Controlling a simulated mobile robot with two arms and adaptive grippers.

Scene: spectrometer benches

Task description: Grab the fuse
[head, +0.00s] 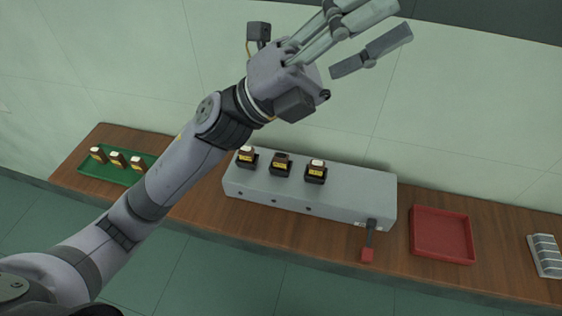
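Three brown fuses with yellow labels stand in black sockets on a long grey box: a left one (246,153), a middle one (281,160) and a right one (316,169). The middle one has a dark top; the other two have pale tops. Three similar brown fuses (117,159) stand on a green tray (88,173) at the far left. My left gripper (384,30) is raised high in front of the wall, with its fingers apart and nothing between them. It is well away from all the fuses. My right gripper is not in view.
The grey box (345,203) has a lever with a red handle (367,255) hanging at its front right. An empty red tray (441,235) and a pale ribbed item (546,255) lie to the right on the wooden bench (495,236). My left arm crosses over the bench between the green tray and the box.

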